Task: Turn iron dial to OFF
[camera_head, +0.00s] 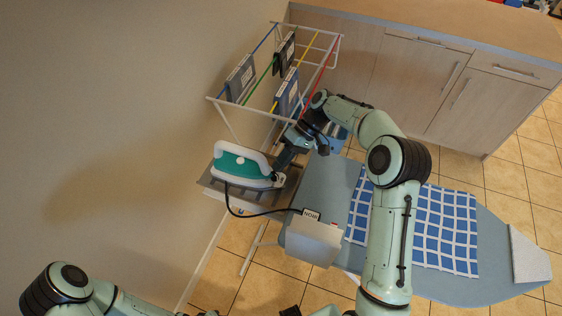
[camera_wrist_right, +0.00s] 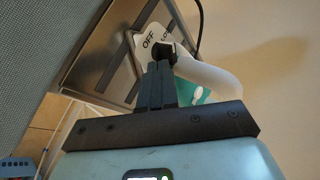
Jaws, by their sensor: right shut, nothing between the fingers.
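The iron (camera_head: 243,165), white with a teal body, rests on a grey metal stand at the left end of the ironing board. In the right wrist view its dial (camera_wrist_right: 166,50) is a black knob on a white plate (camera_wrist_right: 148,42) marked OFF and LO; other marks are hidden. My right gripper (camera_head: 278,174) is shut and empty, at the iron's right end. In the wrist view its fingertips (camera_wrist_right: 158,68) are right at the knob, partly covering it; I cannot tell whether they touch it. My left arm shows at lower left, its gripper out of view.
The grey ironing board (camera_head: 490,240) carries a blue checked cloth (camera_head: 445,230). A wire rack (camera_head: 222,102) with hanging items stands behind; wooden cabinets (camera_head: 410,85) are at the back.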

